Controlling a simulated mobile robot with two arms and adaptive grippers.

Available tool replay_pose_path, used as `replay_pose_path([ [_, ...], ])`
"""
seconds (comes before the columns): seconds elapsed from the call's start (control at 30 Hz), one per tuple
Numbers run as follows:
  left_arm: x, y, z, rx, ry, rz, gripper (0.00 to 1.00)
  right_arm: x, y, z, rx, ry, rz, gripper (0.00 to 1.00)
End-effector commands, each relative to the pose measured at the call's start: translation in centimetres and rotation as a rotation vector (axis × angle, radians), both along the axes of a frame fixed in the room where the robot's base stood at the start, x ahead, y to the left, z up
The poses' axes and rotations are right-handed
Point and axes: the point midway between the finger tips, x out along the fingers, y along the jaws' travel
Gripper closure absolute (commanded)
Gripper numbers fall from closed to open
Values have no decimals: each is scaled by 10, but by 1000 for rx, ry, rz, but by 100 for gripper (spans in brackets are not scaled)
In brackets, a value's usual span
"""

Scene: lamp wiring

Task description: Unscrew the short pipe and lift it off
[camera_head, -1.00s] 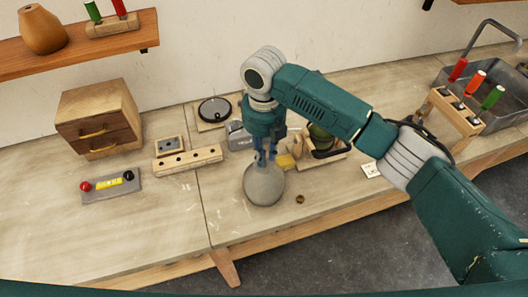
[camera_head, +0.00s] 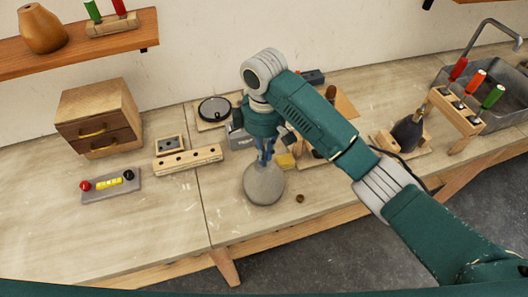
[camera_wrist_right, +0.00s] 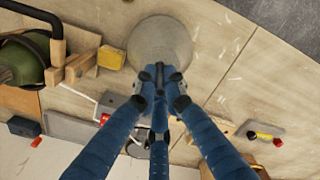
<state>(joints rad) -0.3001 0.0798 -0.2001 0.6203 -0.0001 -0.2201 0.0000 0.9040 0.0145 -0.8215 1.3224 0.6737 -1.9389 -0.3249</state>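The grey rounded lamp base (camera_head: 264,187) stands on the worktable near its front edge, and its top shows in the right wrist view (camera_wrist_right: 160,38). My right gripper (camera_head: 264,160) points down at the top of the base. In the right wrist view its blue fingers (camera_wrist_right: 160,88) are drawn together around a dark narrow piece, seemingly the short pipe (camera_wrist_right: 159,72), at the middle of the base. The fingers hide most of the pipe, and I cannot tell whether it is still seated in the base. My left gripper is not in view.
A small brass ring (camera_head: 300,198) lies right of the base, and a yellow block (camera_head: 285,161) sits behind it. A wooden block with holes (camera_head: 188,160) and a grey board with red and black knobs (camera_head: 110,185) lie left. A screwdriver rack (camera_head: 455,117) stands right. The front left is clear.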

Motion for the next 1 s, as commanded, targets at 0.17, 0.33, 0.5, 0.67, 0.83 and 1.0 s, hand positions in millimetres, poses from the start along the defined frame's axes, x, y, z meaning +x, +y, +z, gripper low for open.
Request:
replay_pose_path([
  [0.17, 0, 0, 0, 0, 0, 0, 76, 0, -1, 0, -2, 0, 16, 100],
  [0.33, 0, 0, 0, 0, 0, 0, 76, 0, -1, 0, -3, 0, 243, 100],
  [0.5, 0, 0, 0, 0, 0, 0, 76, 0, -1, 2, -2, 0, 240, 100],
  [0.67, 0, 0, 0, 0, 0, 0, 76, 1, -1, 5, -1, -1, 239, 100],
  [0.83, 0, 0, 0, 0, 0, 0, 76, 0, 0, 9, 0, -1, 239, 100],
  [1.0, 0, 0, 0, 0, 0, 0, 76, 0, 0, 12, 0, -1, 239, 100],
])
